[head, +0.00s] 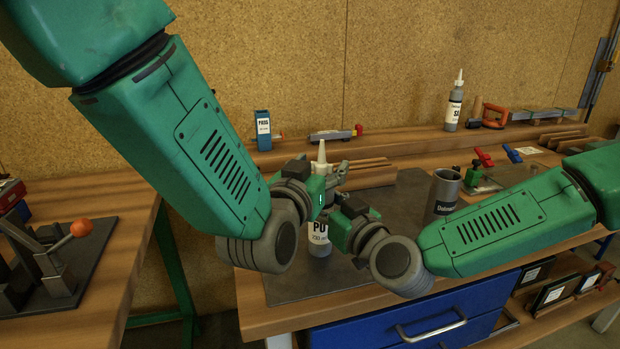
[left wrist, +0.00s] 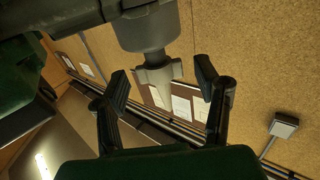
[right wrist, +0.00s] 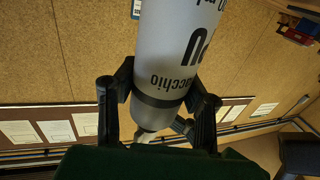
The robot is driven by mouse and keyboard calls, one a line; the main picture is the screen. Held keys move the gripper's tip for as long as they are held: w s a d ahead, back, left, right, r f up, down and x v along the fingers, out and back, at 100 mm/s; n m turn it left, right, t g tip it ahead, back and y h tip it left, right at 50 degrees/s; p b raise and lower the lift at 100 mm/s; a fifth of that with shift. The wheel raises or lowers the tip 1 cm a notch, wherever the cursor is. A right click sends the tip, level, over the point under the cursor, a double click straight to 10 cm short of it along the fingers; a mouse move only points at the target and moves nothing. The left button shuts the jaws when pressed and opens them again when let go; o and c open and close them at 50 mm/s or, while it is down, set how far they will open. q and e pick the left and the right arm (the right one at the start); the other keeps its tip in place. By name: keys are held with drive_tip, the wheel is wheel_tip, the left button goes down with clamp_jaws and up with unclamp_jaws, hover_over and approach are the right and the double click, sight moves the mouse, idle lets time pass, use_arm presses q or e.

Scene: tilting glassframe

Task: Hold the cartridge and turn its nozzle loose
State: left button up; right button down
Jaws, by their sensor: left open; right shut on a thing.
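The grey cartridge (head: 319,245) with a white "PU" label stands upright at the bench mat, its pale cone-shaped nozzle (head: 321,157) pointing up. My right gripper is shut on the cartridge body; in the right wrist view its fingers (right wrist: 158,105) press on both sides of the labelled cylinder (right wrist: 175,60). My left gripper is open at nozzle height; in the left wrist view its fingers (left wrist: 162,88) stand apart on either side of the pale nozzle (left wrist: 158,80), with gaps visible. The gripper bodies hide part of the cartridge's upper end in the head view.
A dark mug (head: 443,192) stands right of the cartridge on the mat. A blue box (head: 263,131) and a second nozzled bottle (head: 454,108) stand on the rear ledge. A lever press (head: 50,265) stands on the left bench. A blue drawer (head: 400,325) is below.

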use_arm(q)
drive_tip(key=v, duration=1)
drive_tip(key=shift+s, duration=0.35)
drive_tip(key=shift+a, duration=0.1)
drive_tip(key=c, duration=0.5)
drive_tip(key=w+d+r+m+g+h, duration=0.1)
drive_tip(key=w+r+m+g+h, duration=0.4)
drive_tip(key=w+r+m+h, duration=0.85)
drive_tip(key=shift+c, duration=0.2)
drive_tip(key=a+f+m+g+y, duration=0.3)
drive_tip(key=a+f+m+g, duration=0.15)
drive_tip(key=f+g, duration=1.15)
drive_tip(key=s+d+r+g, duration=0.1)
drive_tip(key=s+d+r, duration=0.1)
drive_tip(key=d, duration=0.8)
drive_tip(key=shift+s+g, duration=0.4)
drive_tip(key=shift+s, duration=0.15)
